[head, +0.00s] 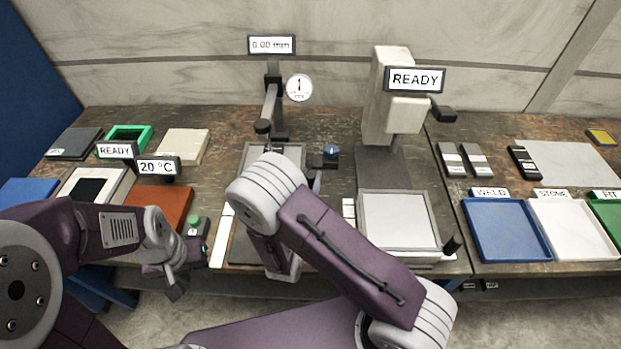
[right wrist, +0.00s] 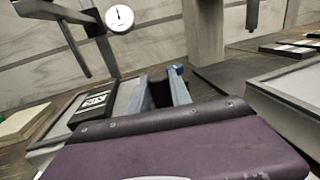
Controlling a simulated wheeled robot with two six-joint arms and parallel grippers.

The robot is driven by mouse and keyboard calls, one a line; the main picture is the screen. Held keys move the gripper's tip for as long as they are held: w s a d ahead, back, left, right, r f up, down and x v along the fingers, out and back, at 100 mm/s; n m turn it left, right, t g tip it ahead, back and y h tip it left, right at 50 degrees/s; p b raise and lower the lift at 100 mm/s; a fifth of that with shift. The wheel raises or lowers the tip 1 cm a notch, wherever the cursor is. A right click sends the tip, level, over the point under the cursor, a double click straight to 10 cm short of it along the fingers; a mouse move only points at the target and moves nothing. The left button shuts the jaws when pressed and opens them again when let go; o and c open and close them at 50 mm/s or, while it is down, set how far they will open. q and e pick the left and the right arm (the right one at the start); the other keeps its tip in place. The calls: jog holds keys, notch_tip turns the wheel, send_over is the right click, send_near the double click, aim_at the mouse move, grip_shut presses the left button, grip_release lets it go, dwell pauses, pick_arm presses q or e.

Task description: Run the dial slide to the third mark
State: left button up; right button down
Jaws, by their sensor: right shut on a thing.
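The round white dial (head: 299,88) hangs on a dark stand (head: 271,110) under a display (head: 271,45) reading 0.00 mm. The dial also shows in the right wrist view (right wrist: 119,18), its needle pointing about straight up. My right gripper (right wrist: 160,94) is shut on a dark upright piece (right wrist: 161,92) low in front of the stand. A blue part (right wrist: 178,71) shows beside the far finger. My right arm hides most of the grip and the slide's base in the head view. Its marks are not readable. My left gripper (head: 175,288) hangs at the lower left, away from the dial; its jaw gap is unclear.
A grey microscope-like machine (head: 395,105) labelled READY stands right of the dial, with a pale tray (head: 398,220) in front. Blue (head: 505,230) and white (head: 572,230) trays lie further right. A red-brown plate (head: 160,205) and green box (head: 126,134) are left.

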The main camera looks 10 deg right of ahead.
jog(key=x, duration=0.5)
jog(key=shift+w+a, duration=0.3)
jog(key=shift+a, duration=0.1)
jog(key=shift+w, duration=0.2)
jog(key=shift+r, duration=0.15)
jog(key=c, duration=1.3)
grip_release()
jog(key=shift+o, duration=0.7)
jog(key=shift+w, duration=0.15)
jog(key=v, duration=0.9)
jog(key=shift+b, duration=0.4)
jog(key=shift+f, duration=0.2)
